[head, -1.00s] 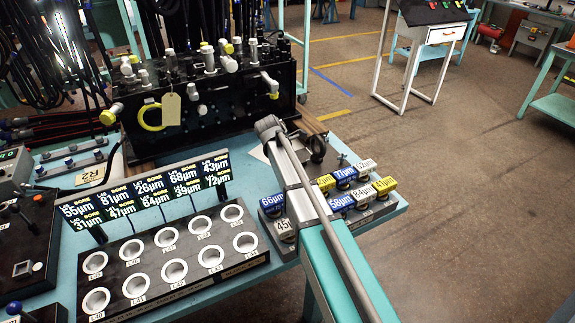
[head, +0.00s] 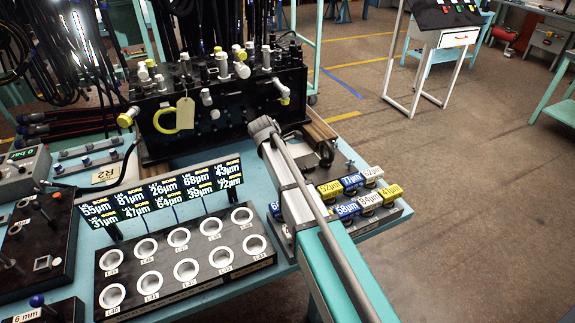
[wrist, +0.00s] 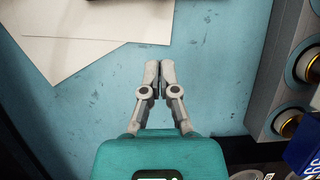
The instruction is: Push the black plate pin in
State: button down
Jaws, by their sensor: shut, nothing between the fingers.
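Black plates stand at the left edge of the table in the head view. The front black plate (head: 60,313) bears a blue-headed pin (head: 37,300) standing up, next to a "6 mm" label. A larger black plate (head: 50,240) behind it carries several dark knobs or pins. I cannot tell which one is the black plate pin. My gripper (wrist: 153,66) is shut and empty over bare blue table top in the wrist view. No pin shows near it there. In the head view my arm hides the gripper, far to the right of these plates.
A black rack of white-rimmed cups (head: 186,269) and label signs (head: 165,192) stand between my arm and the left plates. A black hose manifold (head: 225,105) stands behind. Tagged blocks (head: 346,210) lie right of my arm. Paper (wrist: 100,40) lies on the table.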

jog(key=w+p+v, duration=0.1)
jog(key=p+v, duration=0.4)
jog(key=v, duration=0.1)
jog(key=shift+s, duration=0.5)
dwell(0.3)
